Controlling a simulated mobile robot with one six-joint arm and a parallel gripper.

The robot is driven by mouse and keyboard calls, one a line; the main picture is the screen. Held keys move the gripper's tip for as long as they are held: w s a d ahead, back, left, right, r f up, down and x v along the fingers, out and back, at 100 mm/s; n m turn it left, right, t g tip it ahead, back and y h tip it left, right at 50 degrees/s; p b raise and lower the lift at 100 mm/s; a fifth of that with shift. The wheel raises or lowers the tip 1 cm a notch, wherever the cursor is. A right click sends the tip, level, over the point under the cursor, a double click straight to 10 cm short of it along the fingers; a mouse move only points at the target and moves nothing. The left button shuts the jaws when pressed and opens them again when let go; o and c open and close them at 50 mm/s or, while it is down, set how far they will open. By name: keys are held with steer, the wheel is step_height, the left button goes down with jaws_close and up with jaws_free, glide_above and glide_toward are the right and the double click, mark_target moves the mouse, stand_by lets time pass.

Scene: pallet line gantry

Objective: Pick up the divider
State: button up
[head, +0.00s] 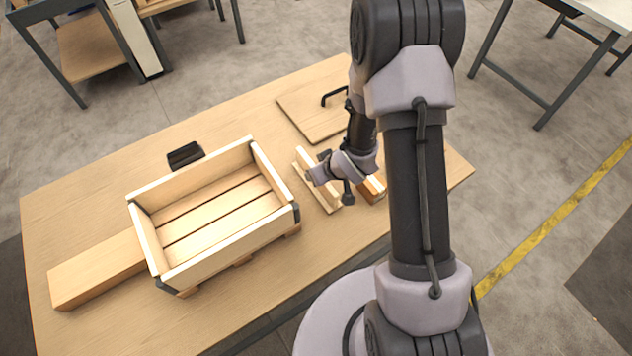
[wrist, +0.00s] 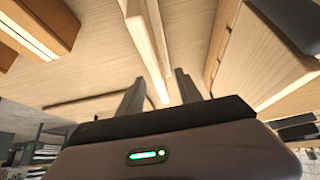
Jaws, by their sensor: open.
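The divider (head: 304,164), a pale wooden piece with an upright board on a flat base, stands on the table between the crate and my arm. My gripper (head: 319,173) is over its middle and hides part of it. In the wrist view, the divider (wrist: 148,40) runs away from the camera as a narrow upright board. The two dark fingers of my gripper (wrist: 161,82) are apart, with the board's near end lying between them. I cannot tell whether either finger touches it.
A slatted wooden crate (head: 217,253) stands to the left, with a long wooden block (head: 95,270) beside it. A small black box (head: 185,155) lies behind the crate. A board (head: 305,112) with a black handle lies behind the divider. A wooden block (head: 373,189) sits close right of my gripper.

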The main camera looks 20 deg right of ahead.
steer(key=x, duration=0.1)
steer(key=b+x, duration=0.1)
steer(key=x, duration=0.1)
steer(key=b+x, duration=0.1)
steer(key=shift+d+f, duration=0.35)
steer(key=shift+f, duration=0.25)
steer(key=shift+w, duration=0.1)
steer(key=shift+r, duration=0.1)
steer(key=shift+c, duration=1.1)
jaws_close()
